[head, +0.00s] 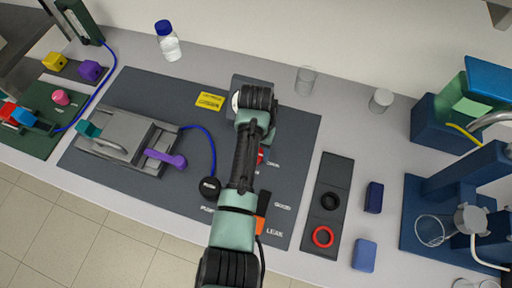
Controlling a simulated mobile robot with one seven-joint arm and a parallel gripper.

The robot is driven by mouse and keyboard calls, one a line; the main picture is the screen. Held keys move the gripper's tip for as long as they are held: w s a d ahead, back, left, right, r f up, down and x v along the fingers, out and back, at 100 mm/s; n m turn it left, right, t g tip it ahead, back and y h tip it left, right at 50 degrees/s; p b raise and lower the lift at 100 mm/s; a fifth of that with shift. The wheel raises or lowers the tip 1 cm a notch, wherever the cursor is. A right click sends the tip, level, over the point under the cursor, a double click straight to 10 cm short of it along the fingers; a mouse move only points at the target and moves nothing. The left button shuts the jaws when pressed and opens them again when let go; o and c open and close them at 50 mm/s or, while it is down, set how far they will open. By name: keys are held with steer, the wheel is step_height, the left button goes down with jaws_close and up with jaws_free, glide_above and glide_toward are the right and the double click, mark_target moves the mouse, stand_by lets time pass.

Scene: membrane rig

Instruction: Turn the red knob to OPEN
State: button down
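A small piece of red (262,155), which looks like the red knob, shows at the right edge of my arm on the dark rig mat (300,135). Most of it is hidden behind the arm, so I cannot tell which way it points. A small white label beside it is too small to read. My arm reaches up the middle of the head view and ends in a dark wrist over a grey block (268,84). My gripper's fingers are hidden below the arm; I cannot see whether they touch anything.
Left on the mat is a grey clamp fixture (120,135) with a purple lever (166,159). A blue hose runs to a black round part (210,187). A yellow label (209,100) lies above. Right are a ring tray (328,180) and a blue stand (455,190).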

steer(key=shift+r, duration=0.1)
stand_by(0.3)
steer(key=shift+c, duration=1.3)
jaws_free()
step_height(320, 180, up, 13)
steer(key=p, duration=0.1)
